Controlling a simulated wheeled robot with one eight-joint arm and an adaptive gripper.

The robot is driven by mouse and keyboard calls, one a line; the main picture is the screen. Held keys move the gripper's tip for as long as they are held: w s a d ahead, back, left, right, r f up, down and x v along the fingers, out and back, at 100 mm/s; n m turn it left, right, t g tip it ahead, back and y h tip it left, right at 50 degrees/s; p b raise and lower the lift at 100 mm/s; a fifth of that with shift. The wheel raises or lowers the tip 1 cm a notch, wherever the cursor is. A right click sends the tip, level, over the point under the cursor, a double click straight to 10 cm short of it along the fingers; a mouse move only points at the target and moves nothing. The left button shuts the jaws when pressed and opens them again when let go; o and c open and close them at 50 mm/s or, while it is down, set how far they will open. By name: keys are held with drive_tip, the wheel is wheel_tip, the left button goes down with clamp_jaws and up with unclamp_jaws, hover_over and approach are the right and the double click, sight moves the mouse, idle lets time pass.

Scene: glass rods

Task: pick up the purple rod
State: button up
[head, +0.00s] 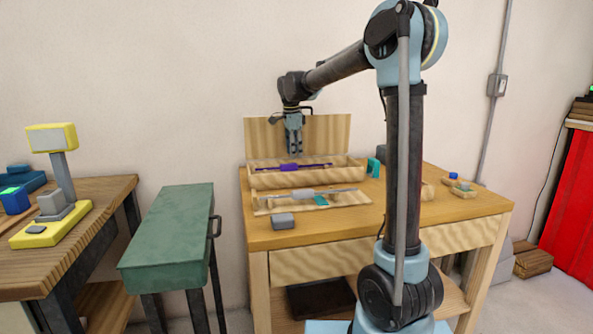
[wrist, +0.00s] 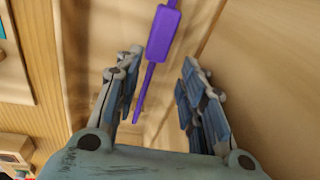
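The purple rod (head: 305,165) lies lengthwise across the rear wooden tray (head: 307,179) on the table, with a thicker block-like part along it. In the wrist view the purple rod (wrist: 163,33) runs from the top edge down to a thin end between my fingers. My gripper (head: 294,152) points down over the rear tray, close to the rod's thick part in the head view. In the wrist view my gripper (wrist: 157,90) is open, with a finger on each side of the rod's thin end and clear gaps. I cannot tell the exact height between fingers and rod.
A front wooden tray (head: 263,209) holds a grey rod (head: 315,192) and a teal piece (head: 320,200). A grey block (head: 282,220) stands at the table's front left. A wooden board (head: 335,133) rises behind the rear tray. A teal object (head: 374,167) stands at its right end.

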sight(295, 167)
drive_tip(key=shift+w+f, duration=0.15)
drive_tip(key=shift+f, duration=1.25)
drive_tip(key=shift+w+f, duration=0.15)
drive_tip(key=shift+f, duration=1.25)
drive_tip(key=c, duration=0.9)
